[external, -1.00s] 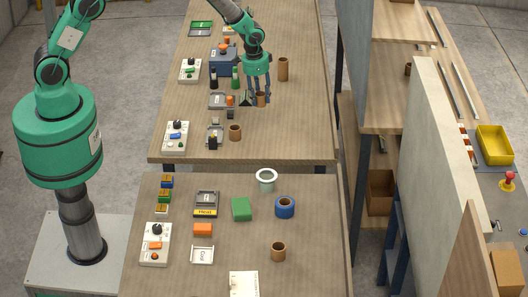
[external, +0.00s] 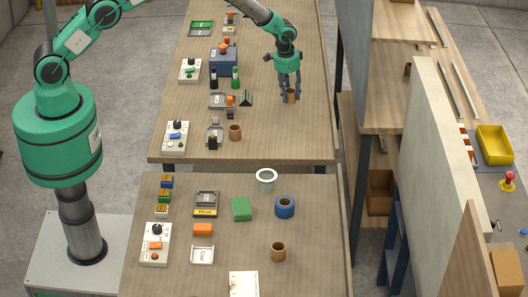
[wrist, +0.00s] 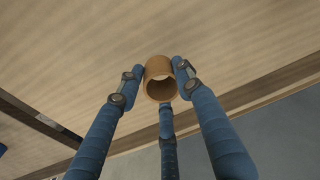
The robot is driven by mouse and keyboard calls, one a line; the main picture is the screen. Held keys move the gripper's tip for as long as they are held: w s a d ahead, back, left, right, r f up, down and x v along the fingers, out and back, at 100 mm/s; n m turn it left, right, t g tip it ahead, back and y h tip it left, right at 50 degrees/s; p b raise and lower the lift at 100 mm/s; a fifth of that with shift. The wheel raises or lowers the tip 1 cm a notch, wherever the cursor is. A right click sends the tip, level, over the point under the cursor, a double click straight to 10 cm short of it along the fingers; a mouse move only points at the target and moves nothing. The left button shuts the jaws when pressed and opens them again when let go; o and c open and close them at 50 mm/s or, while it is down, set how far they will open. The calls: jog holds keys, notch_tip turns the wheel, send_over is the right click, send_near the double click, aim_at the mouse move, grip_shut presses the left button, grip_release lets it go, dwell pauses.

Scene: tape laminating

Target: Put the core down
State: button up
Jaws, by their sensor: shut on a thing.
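The brown cardboard core (external: 291,96) is between the fingers of my gripper (external: 290,93), near the right edge of the far wooden table (external: 265,140). In the wrist view the core (wrist: 158,68) is a hollow tube with its open end towards the camera. The fingers of my gripper (wrist: 160,82) are shut on it from several sides. The core looks upright in the external view. I cannot tell whether its bottom touches the table.
Another brown core (external: 235,132) stands to the left on the same table. A grey device with an orange part (external: 218,101) and a dark green wedge-like piece (external: 246,97) lie left of my gripper. The tabletop in front of the held core is clear.

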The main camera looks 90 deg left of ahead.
jog(key=shift+w+a+f, duration=0.1)
jog(key=shift+w+a, duration=0.2)
jog(key=shift+w, duration=0.55)
jog(key=shift+w+a+f, duration=0.1)
jog(key=shift+w+a, duration=0.15)
jog(key=shift+w, duration=0.6)
jog(key=shift+f, duration=1.7)
jog(key=shift+f, duration=0.1)
jog(key=o, duration=0.8)
jog(key=r, duration=0.4)
jog(key=s+r, duration=0.1)
jog(key=r, duration=0.7)
jog(key=shift+s+d+r, duration=0.1)
jog(key=shift+s+d, duration=0.05)
jog(key=shift+d, duration=0.05)
